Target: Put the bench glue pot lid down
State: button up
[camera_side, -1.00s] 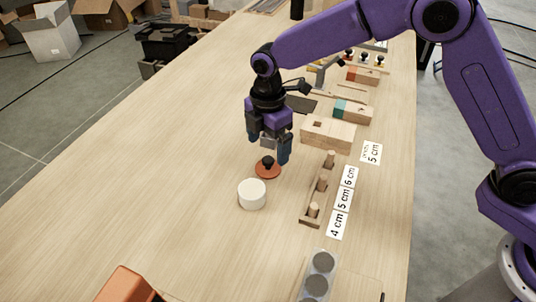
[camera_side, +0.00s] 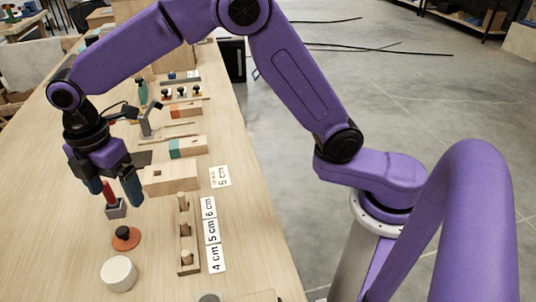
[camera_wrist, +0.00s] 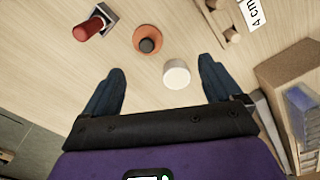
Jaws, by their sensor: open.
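The glue pot lid, an orange disc with a black knob (camera_side: 126,237), lies flat on the wooden table, knob up. It also shows in the wrist view (camera_wrist: 150,39). The white round glue pot (camera_side: 118,274) stands beside it, nearer the side camera, with a small gap between them. The pot is also in the wrist view (camera_wrist: 176,75). My gripper (camera_side: 112,192) is open and empty, its blue fingers above the table and clear of the lid. Both fingers show spread apart in the wrist view (camera_wrist: 162,72).
A red-handled tool in a grey block (camera_side: 115,206) stands behind the lid. To the right are a wooden peg rack (camera_side: 186,240), number cards (camera_side: 213,232) and wooden blocks (camera_side: 170,178). The table left of the lid is bare.

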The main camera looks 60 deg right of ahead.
jog(key=s+d+m, duration=0.8)
jog(key=s+d, duration=1.8)
jog(key=s, duration=0.2)
